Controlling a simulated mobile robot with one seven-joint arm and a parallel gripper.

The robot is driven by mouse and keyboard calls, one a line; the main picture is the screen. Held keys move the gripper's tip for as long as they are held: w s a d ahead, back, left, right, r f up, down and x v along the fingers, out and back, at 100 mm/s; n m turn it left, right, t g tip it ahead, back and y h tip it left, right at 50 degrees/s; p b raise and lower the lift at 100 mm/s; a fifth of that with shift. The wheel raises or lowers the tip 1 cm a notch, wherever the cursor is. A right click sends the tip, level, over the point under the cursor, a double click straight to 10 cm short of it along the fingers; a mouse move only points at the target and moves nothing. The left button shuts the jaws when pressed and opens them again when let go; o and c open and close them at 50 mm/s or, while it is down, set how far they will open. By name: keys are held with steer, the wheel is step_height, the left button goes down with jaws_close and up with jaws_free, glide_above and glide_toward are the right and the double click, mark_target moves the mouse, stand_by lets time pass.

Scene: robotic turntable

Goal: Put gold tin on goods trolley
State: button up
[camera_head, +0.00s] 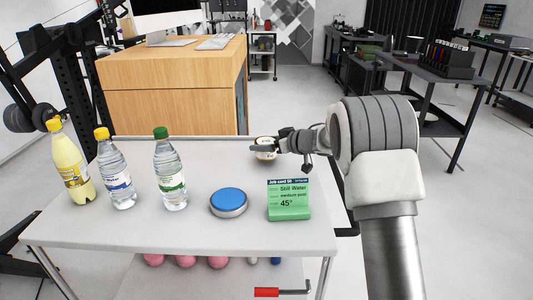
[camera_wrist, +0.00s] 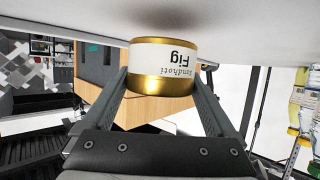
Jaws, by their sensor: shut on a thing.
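The gold tin (camera_wrist: 161,70) has a white label reading "Fig" and gold bands. My gripper (camera_wrist: 163,90) is shut on it, with one finger on each side. In the head view my gripper (camera_head: 265,148) reaches in from the right and holds the tin (camera_head: 266,141) at the far edge of the white table (camera_head: 130,226). In the wrist view, turned upside down, the tin is right by the white tabletop with a shadow beside it; I cannot tell if they touch. A small shelved trolley (camera_head: 262,53) stands far back; I cannot tell if it is the goods trolley.
On the table stand a yellow bottle (camera_head: 71,165), two water bottles (camera_head: 115,173) (camera_head: 170,173), a blue button (camera_head: 228,201) and a green job card (camera_head: 289,203). A wooden desk (camera_head: 170,90) stands behind. Dark workbenches (camera_head: 440,95) stand at right; floor between is clear.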

steer(key=shift+f, duration=1)
steer(key=shift+f, duration=0.15)
steer(key=o, duration=1.2)
